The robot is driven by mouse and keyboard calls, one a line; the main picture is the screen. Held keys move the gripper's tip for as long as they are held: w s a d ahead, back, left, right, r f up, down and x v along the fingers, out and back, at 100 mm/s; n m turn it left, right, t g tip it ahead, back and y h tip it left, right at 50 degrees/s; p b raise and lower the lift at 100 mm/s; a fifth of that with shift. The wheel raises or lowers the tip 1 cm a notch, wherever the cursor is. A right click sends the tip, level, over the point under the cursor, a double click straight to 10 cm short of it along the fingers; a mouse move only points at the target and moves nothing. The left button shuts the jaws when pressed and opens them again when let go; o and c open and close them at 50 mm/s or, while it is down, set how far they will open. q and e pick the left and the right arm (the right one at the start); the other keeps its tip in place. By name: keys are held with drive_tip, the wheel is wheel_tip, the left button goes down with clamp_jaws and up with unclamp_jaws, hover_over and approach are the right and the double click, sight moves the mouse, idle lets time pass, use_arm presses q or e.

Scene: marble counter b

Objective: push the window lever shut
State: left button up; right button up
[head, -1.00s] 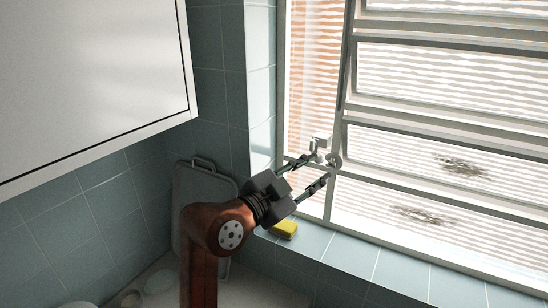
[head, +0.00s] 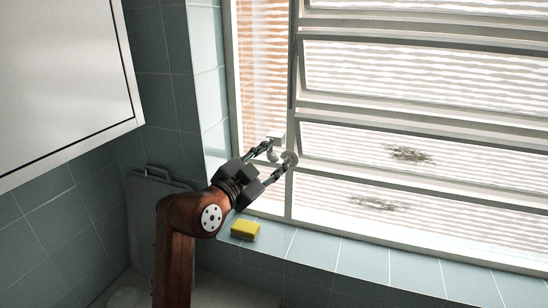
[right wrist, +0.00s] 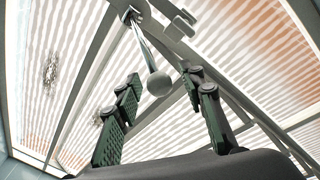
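The window lever (head: 272,156) is a short metal rod with a round pale knob, mounted on the window's frame post. In the right wrist view the lever (right wrist: 147,50) runs from its pivot at the top down to the knob, which hangs between the two fingers. My right gripper (head: 281,157) is at the lever, with one finger on either side of it. In the right wrist view the gripper (right wrist: 164,78) is open, with a clear gap between each finger and the knob. My left gripper is out of view.
The louvred window (head: 420,110) has tilted panes right of the lever. A yellow sponge (head: 245,230) lies on the tiled sill (head: 312,248) below the gripper. A white cabinet (head: 60,80) hangs at upper left. A grey board (head: 150,215) leans behind my arm.

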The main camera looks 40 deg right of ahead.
drive_tip(key=shift+c, duration=0.5)
clamp_jaws()
